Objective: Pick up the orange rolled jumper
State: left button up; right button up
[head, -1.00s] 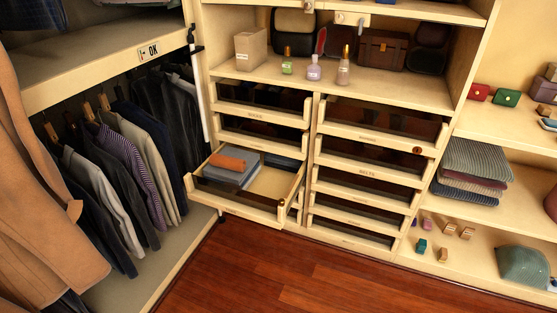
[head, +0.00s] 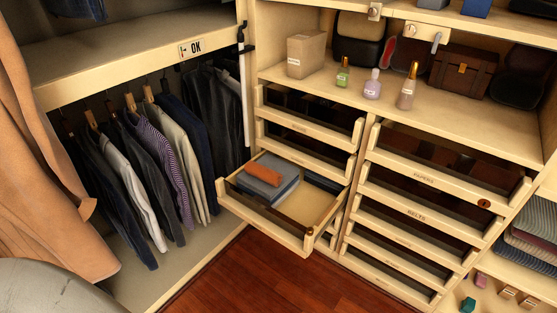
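The orange rolled jumper (head: 259,172) lies on top of folded blue-grey clothes (head: 268,188) at the left side of an open, pulled-out drawer (head: 262,223). The drawer's right part shows a bare pale floor, with a dark blue folded item (head: 322,182) at the back right. Nothing covers the jumper. Neither of my grippers is in view.
Hanging jackets (head: 140,170) fill the rail bay left of the drawer. A tan coat (head: 40,170) hangs close at the left edge. Shut drawers (head: 415,212) stand to the right. Bottles (head: 372,84) stand on the shelf above. The red wood floor (head: 270,275) in front is clear.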

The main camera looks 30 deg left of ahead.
aim_at(274, 179)
jog(key=i, duration=1.4)
jog(key=u, duration=2.1)
jog(key=i, duration=0.5)
jog(key=u, duration=0.1)
